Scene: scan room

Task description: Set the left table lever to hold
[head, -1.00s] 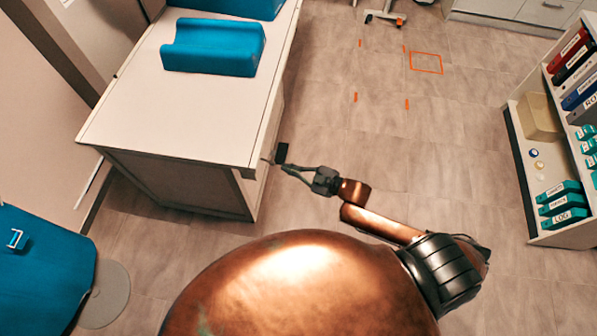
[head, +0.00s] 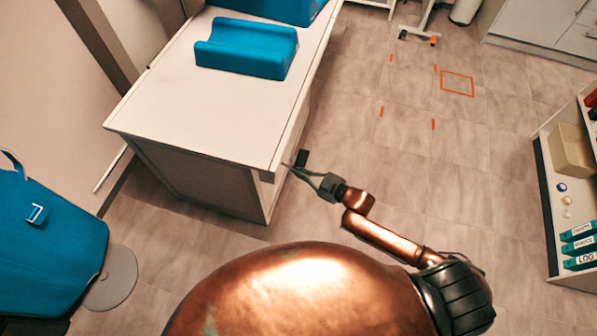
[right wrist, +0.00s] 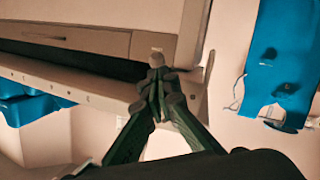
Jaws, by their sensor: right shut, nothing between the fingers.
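The white-topped table (head: 215,115) stands at left centre in the head view. A small black piece (head: 302,158), possibly the lever's handle, sticks out at its right side near the front corner. My right gripper (head: 290,168) is at that corner, its fingertips just left of the black piece in the picture. In the right wrist view the gripper (right wrist: 158,78) is shut and empty, its tips at the end of a pale rail (right wrist: 60,86) with small marks. A small light knob (right wrist: 157,57) shows just beyond the tips; I cannot tell whether they touch. My left gripper is out of view.
Blue cushions (head: 245,47) lie on the table. A blue chair (head: 45,240) stands at the lower left. A shelf with a tan box (head: 571,150) and teal binders is at the right. Orange marks (head: 457,83) lie on open floor right of the table.

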